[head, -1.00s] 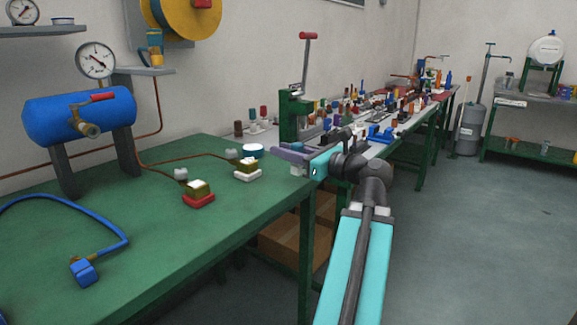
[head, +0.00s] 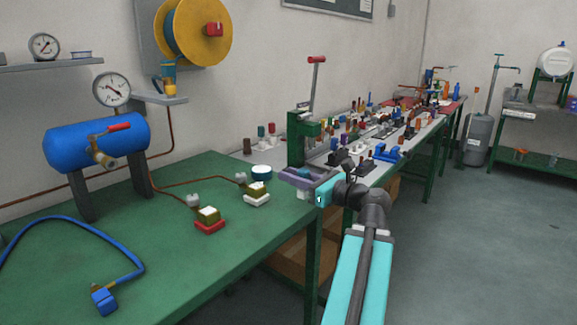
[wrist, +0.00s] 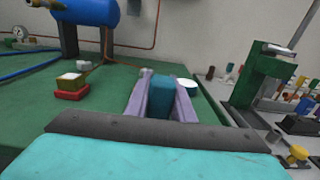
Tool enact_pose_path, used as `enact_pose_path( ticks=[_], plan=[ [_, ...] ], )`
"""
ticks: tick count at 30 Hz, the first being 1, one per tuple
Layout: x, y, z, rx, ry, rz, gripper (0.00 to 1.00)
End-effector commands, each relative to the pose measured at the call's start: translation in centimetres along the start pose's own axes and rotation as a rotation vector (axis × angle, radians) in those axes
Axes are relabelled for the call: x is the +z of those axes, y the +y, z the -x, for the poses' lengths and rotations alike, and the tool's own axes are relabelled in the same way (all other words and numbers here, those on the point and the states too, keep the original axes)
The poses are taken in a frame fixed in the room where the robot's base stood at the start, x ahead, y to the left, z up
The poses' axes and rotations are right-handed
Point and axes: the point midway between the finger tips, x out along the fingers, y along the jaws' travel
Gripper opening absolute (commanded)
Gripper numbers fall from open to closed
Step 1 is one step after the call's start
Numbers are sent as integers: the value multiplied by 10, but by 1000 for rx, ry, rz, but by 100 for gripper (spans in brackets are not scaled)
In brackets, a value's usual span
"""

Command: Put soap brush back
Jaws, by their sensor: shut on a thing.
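My gripper (head: 292,177) is at the right end of the green table, reaching left over its edge. In the wrist view its two purple fingers (wrist: 164,80) are shut on a teal block-like piece (wrist: 175,98), which seems to be part of the soap brush.
Brass blocks stand on a red base (head: 209,228) and a white base (head: 257,201). A blue tank (head: 85,145) and blue hose (head: 130,250) are at the left. A green press (head: 303,138) and a crowded bench stand beyond my gripper.

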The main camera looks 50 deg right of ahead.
Motion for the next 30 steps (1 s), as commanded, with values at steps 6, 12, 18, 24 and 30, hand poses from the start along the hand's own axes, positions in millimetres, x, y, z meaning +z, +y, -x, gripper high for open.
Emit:
enact_pose_path(
  ticks=[6,12,18,24,30],
  plan=[
    [4,-4,-4,2,0,-2,0],
    [4,-8,-6,2,0,-2,0],
    [4,-11,-9,3,-1,-2,0],
    [4,-14,-12,3,-1,-2,0],
    [3,-16,-14,2,-1,-2,0]
  ],
)
